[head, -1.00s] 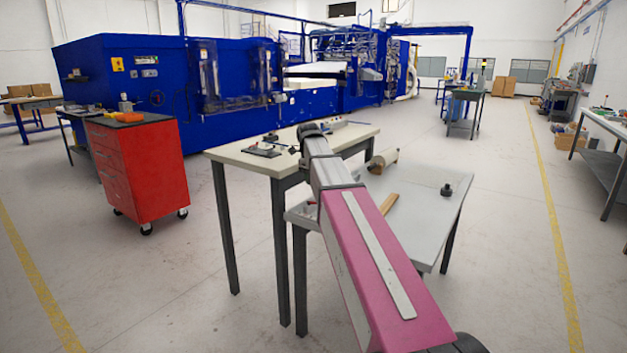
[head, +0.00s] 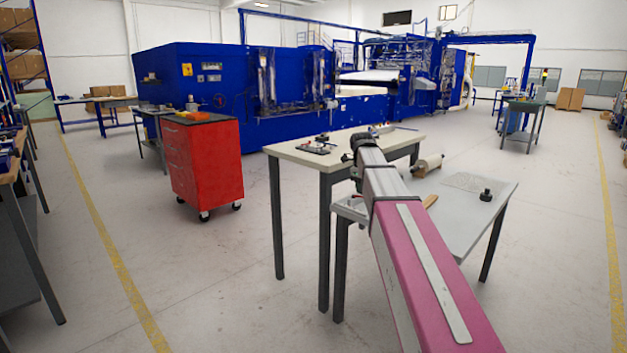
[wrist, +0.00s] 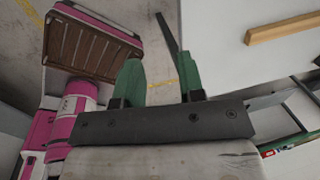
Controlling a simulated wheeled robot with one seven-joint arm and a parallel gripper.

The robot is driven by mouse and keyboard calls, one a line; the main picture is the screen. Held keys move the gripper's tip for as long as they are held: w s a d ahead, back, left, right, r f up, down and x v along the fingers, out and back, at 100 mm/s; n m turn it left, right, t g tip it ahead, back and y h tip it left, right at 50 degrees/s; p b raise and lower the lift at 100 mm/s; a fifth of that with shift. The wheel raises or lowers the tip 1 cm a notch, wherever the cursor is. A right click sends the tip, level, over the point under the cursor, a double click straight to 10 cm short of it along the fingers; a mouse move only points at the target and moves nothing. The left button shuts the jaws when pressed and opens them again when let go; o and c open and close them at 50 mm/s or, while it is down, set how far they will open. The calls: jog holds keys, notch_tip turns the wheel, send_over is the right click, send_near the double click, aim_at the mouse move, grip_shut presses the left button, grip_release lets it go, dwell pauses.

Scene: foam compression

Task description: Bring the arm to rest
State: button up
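My arm (head: 425,265) reaches forward from the lower right of the head view, its pink link in front and a grey link beyond, up to a dark joint by the tables. My gripper is hidden in the head view. In the wrist view my gripper (wrist: 160,80) has its two green fingers apart, with only floor and a bit of yellow line between them. It holds nothing. The fingers lie beside the edge of a pale tabletop (wrist: 225,60); I cannot tell their height.
A beige table (head: 300,155) and a lower grey table (head: 465,215) stand by the arm. The grey one bears a wooden bar (head: 430,201), a roll (head: 430,165) and a black knob-like part (head: 486,195). A red cabinet (head: 205,165) stands left.

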jog(key=s+f+n, duration=1.3)
jog(key=f, duration=0.3)
jog(key=s+f+n+g+y, duration=0.1)
jog(key=s+f+n, duration=1.2)
jog(key=f, duration=0.3)
jog(key=shift+s+f+n+g+y, duration=0.15)
jog(key=shift+s+n+g+y, duration=0.15)
jog(key=shift+s, duration=0.1)
